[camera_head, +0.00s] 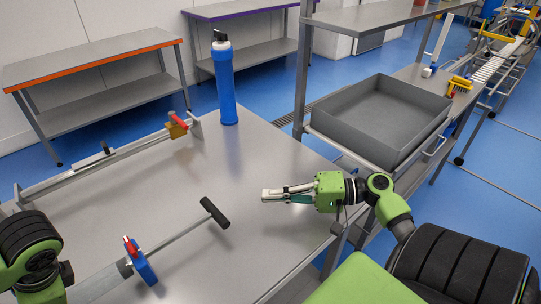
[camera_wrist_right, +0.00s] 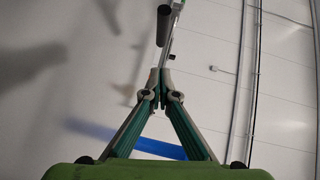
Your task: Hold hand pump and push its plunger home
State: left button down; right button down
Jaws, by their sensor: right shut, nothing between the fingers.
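The hand pump lies along the steel table, with its black T-shaped plunger handle (camera_head: 215,212) towards the middle. Its thin plunger rod (camera_head: 182,234) is pulled out from the grey barrel (camera_head: 100,284) at the lower left. A blue holder with a red top (camera_head: 139,262) stands at the barrel's end. My right gripper (camera_head: 266,195) is shut and empty, to the right of the handle and apart from it. In the right wrist view, its closed fingertips (camera_wrist_right: 161,86) point towards the dark handle (camera_wrist_right: 163,25). My left arm shows at the lower left, but its fingers are out of view.
A blue cylinder with a black top (camera_head: 226,88) stands at the table's back corner. A metal rail with an orange-brown block (camera_head: 176,128) runs along the far left side. A grey open tub (camera_head: 385,118) rests beyond the table to the right. The table middle is mostly bare.

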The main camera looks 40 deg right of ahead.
aim_at(172, 241)
jog(key=x, duration=0.7)
jog(key=shift+w+a, duration=0.1)
jog(key=shift+a, duration=0.1)
pick_arm(q)
jog(key=shift+w, duration=0.1)
pick_arm(e)
jog(key=shift+a+f, duration=0.25)
jog(key=shift+a, duration=0.9)
jog(key=shift+a+f, duration=0.1)
jog(key=shift+a, duration=0.45)
jog(key=shift+a, duration=0.15)
jog(key=a, duration=1.3)
jog(key=shift+s+a, duration=0.2)
pick_arm(q)
jog(key=shift+d, duration=0.15)
pick_arm(e)
jog(key=shift+a, duration=0.35)
